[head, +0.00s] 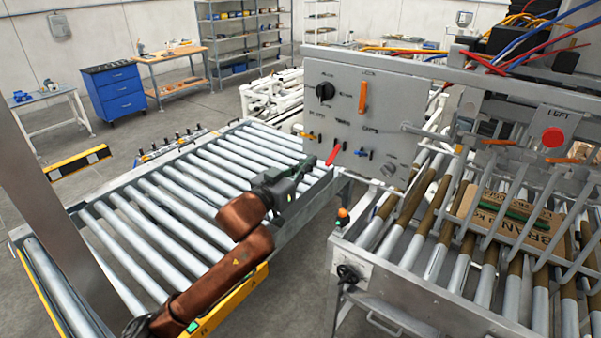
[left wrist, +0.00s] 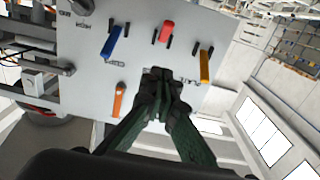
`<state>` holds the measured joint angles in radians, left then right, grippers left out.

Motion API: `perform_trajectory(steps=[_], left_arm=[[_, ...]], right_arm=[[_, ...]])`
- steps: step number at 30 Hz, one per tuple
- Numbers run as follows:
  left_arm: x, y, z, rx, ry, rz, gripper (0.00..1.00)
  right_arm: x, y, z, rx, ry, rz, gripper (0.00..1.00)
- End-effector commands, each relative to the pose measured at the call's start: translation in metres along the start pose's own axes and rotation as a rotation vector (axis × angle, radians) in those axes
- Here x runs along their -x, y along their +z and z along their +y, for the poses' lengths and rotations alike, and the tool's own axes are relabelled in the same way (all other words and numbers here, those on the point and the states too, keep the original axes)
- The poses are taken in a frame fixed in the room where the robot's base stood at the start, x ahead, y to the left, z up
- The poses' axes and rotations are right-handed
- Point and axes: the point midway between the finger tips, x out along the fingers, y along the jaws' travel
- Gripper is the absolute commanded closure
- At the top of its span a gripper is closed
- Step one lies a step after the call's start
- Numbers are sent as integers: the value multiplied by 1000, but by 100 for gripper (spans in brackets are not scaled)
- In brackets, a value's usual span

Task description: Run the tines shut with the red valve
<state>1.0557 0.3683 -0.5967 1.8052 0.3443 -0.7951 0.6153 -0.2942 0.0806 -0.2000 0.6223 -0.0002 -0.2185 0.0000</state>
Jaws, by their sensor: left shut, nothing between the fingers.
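The red valve (head: 334,152) is a tilted lever low on the grey control panel (head: 335,105), below the middle label. It also shows in the left wrist view (left wrist: 166,32), short and near the top of the picture. My left gripper (head: 308,170) is below and left of the red valve in the head view, shut and empty. In the left wrist view its closed fingers (left wrist: 161,82) are in front of the panel, apart from the red valve. The grey tines (head: 545,205) reach over a cardboard box (head: 470,204) at the right. My right gripper is not in view.
A yellow-orange valve (head: 307,135) and a blue valve (head: 362,153) flank the red one. An orange lever (head: 363,97) and black knob (head: 325,91) sit higher on the panel. A roller conveyor (head: 180,190) lies below my left arm. A red button (head: 553,138) is far right.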

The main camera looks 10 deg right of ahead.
Motion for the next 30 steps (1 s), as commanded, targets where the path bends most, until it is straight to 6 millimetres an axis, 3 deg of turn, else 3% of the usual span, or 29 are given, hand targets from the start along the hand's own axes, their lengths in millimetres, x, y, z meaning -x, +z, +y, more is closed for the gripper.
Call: perform_trajectory(steps=[3, 8, 19, 22, 26, 30], left_arm=[[18, 6, 0, 0, 0, 0, 100], [32, 8, 0, -1, -1, 1, 100], [35, 9, -1, 0, -2, 0, 100], [37, 18, -4, 6, -9, -10, 100], [51, 64, -22, 34, -50, -63, 100], [87, 148, -54, 80, -133, -164, 100]], right_arm=[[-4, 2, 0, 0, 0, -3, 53], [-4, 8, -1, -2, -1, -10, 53], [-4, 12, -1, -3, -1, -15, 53], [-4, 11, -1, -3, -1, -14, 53], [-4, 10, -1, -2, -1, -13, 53], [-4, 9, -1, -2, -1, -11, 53]])
